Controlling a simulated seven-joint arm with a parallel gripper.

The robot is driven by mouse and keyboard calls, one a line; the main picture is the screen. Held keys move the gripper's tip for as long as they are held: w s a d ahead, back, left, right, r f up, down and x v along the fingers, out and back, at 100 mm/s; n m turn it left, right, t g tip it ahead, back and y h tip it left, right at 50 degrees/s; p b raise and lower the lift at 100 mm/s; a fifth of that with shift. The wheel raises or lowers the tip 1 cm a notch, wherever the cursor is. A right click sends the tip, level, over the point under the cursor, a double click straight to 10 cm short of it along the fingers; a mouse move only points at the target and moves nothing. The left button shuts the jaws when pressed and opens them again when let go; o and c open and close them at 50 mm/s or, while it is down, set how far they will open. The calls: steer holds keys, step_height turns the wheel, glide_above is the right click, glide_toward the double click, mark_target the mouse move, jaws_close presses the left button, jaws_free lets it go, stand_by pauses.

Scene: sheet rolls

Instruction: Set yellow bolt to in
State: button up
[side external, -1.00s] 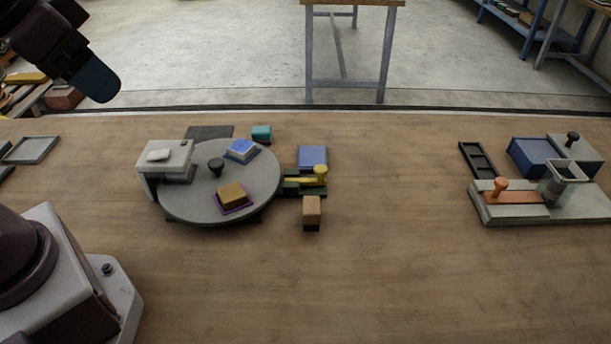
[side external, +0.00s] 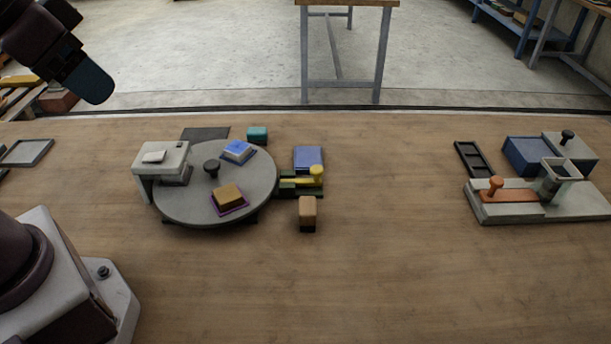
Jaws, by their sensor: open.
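The yellow bolt (side external: 303,181) lies in a dark green guide (side external: 290,191) at the right side of the round grey turntable (side external: 180,203). Its upright round knob (side external: 317,173) is at the bolt's right end. The left end of the bolt is close to the turntable rim; I cannot tell whether it enters the rim. My gripper (side external: 98,88) is at the upper left, raised and far from the bolt. It is open, and I see nothing held in it.
The turntable carries a black knob (side external: 211,168), a blue block (side external: 237,149) and a tan-yellow block (side external: 228,195). A grey bridge (side external: 160,158) covers its left edge. A blue block (side external: 308,157) and a tan block (side external: 307,211) flank the bolt. The front table (side external: 400,280) is clear.

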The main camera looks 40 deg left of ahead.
steer(key=g, duration=0.6)
glide_toward(317, 168)
steer(key=f, duration=0.9)
steer(key=shift+s+f, duration=0.1)
steer(key=shift+s, duration=0.1)
